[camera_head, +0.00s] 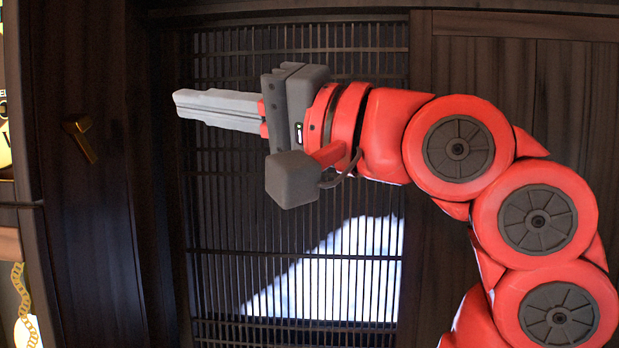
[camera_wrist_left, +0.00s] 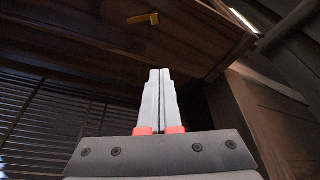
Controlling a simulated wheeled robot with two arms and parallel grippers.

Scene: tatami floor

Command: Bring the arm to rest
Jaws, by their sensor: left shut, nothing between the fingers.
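My left gripper (camera_head: 178,104) shows in the head view, with its grey fingers together and empty, pointing left. Its red arm (camera_head: 485,190) comes up from the lower right and bends over to the left. The fingers are in front of a dark wooden lattice panel (camera_head: 330,228), at its upper left. In the left wrist view the closed fingertips (camera_wrist_left: 160,73) point up toward a dark wooden surface bearing a brass handle. I cannot tell whether they touch anything. My right gripper is not in view.
The brass handle (camera_head: 79,138) sits on a dark wooden door or cabinet front (camera_head: 75,240) left of the fingertips; it also shows in the left wrist view (camera_wrist_left: 143,18). Plain dark wood panels (camera_head: 520,65) stand behind the arm. A gold chain (camera_head: 22,300) shows at the left edge.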

